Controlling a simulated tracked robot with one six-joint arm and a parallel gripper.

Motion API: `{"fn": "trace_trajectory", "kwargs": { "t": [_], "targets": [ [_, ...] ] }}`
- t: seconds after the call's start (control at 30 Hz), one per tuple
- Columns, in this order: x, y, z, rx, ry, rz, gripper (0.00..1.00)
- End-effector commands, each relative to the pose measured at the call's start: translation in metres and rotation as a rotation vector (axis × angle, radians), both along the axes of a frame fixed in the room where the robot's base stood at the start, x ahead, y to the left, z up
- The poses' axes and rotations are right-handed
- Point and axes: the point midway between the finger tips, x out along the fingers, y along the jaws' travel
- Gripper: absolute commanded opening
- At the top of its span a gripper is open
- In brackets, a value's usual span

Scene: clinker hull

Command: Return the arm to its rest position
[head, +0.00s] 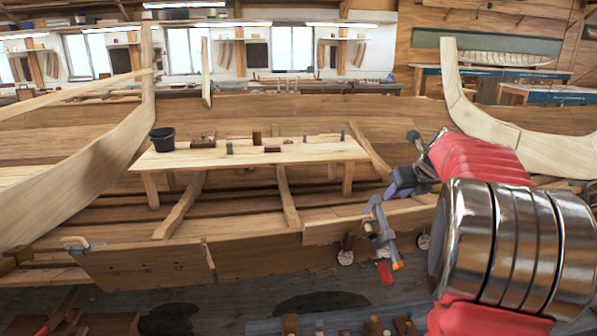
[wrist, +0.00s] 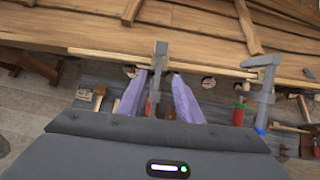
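My gripper (head: 397,188) is at the end of my red arm, at the right of the head view, above the plank edge of the hull. In the wrist view its two purple fingers (wrist: 158,80) stand apart with a gap between them. A grey clamp (wrist: 159,62) shows in that gap, on the plank edge beyond the fingers; I see no finger closed on it. In the head view a grey clamp (head: 379,228) with a red handle hangs on the plank just below my gripper. Whether they touch is unclear.
A second clamp (wrist: 264,88) sits on the plank at the right of the wrist view. A plank bench (head: 300,152) inside the hull (head: 400,105) carries a black bucket (head: 162,140) and small tools. Pale curved stem timbers (head: 110,150) rise at left and right (head: 490,125).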

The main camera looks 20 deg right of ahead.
Motion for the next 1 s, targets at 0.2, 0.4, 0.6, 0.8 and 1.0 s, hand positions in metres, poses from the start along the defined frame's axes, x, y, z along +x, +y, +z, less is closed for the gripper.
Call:
{"fn": "trace_trajectory", "kwargs": {
  "t": [0.2,0.4,0.6,0.8,1.0],
  "targets": [
    [0.0,0.0,0.0,-0.016,0.004,0.018,0.33],
    [-0.001,0.001,-0.001,-0.121,0.038,0.145,0.33],
    [-0.014,0.007,-0.026,-0.278,0.137,0.374,0.33],
    [-0.037,0.023,-0.053,-0.421,0.241,0.63,0.33],
    [-0.059,0.057,-0.066,-0.574,0.324,0.92,0.33]
  ]
}}
